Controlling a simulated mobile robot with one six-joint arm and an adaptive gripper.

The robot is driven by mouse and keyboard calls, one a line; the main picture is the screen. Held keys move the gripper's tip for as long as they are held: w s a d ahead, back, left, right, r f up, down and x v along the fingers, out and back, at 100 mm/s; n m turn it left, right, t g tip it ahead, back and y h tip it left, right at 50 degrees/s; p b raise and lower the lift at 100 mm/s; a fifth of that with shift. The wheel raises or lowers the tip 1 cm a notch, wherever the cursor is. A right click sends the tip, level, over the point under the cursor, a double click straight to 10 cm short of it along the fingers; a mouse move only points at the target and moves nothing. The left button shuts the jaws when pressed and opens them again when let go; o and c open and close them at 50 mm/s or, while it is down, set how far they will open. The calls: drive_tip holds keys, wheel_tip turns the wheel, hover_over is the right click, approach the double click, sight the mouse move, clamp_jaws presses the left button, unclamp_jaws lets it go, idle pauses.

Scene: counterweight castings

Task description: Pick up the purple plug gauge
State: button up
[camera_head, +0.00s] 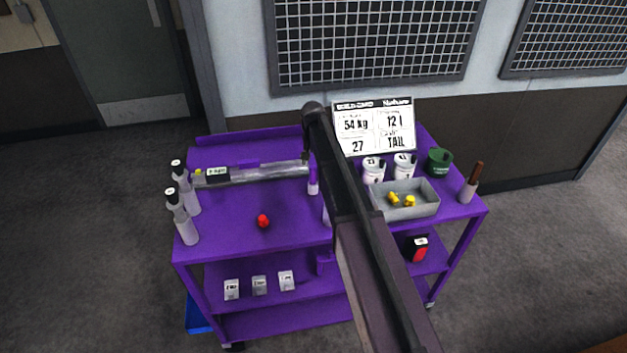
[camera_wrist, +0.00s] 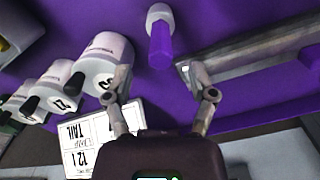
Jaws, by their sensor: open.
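The purple plug gauge (camera_wrist: 160,42) shows at the top middle of the wrist view, with a purple body and a pale grey-white end. In the head view it appears to be the small purple and white piece (camera_head: 313,182) on the cart top, just left of my arm. My gripper (camera_wrist: 159,76) is open and empty in the wrist view. The gauge lies beyond the fingertips, roughly in line with the gap between them. I see no contact. In the head view my arm hides most of the gripper.
White labelled pots (camera_head: 374,170) and a grey tray (camera_head: 425,212) with yellow pieces stand right of my arm. A grey bar (camera_head: 265,173) lies left. A sign (camera_head: 375,128) stands behind. Bottles (camera_head: 183,222) line the left edge. A red piece (camera_head: 263,221) sits on open purple surface.

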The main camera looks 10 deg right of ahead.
sight(313, 167)
drive_tip(key=shift+f+b, duration=2.45)
drive_tip(key=shift+f, duration=0.1)
clamp_jaws()
